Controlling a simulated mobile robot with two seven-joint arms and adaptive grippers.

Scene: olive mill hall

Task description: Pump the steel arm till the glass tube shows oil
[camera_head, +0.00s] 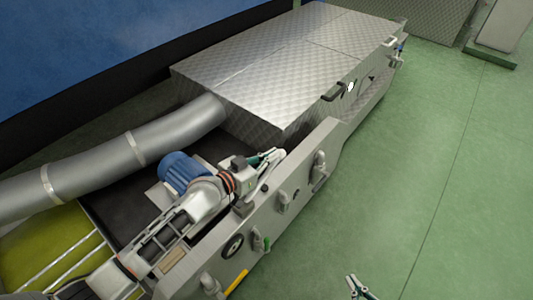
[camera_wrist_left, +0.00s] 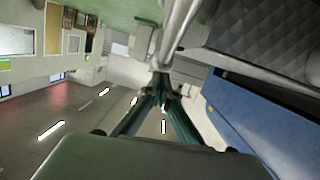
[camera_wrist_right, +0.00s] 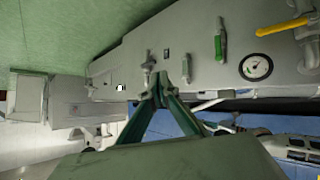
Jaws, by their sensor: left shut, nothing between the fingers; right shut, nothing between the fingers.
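My left gripper (camera_head: 268,157) is shut and empty above the machine's near side panel. In the left wrist view its green fingertips (camera_wrist_left: 161,82) meet just below a pale steel rod (camera_wrist_left: 180,28), which looks like the steel arm. I cannot tell whether they touch it. In the head view the arm is hard to make out beside my gripper. My right gripper (camera_head: 356,286) is shut and empty over the green floor at the bottom edge. Its fingertips (camera_wrist_right: 160,88) also show in the right wrist view. I cannot make out the glass tube or any oil.
The machine has a large patterned steel lid (camera_head: 290,60), a blue motor (camera_head: 183,170) and a thick grey duct (camera_head: 170,135). The right wrist view shows a round gauge (camera_wrist_right: 257,67), a yellow handle (camera_wrist_right: 282,27) and a green-handled valve (camera_wrist_right: 220,47) on the panel. The green floor (camera_head: 440,150) at right is clear.

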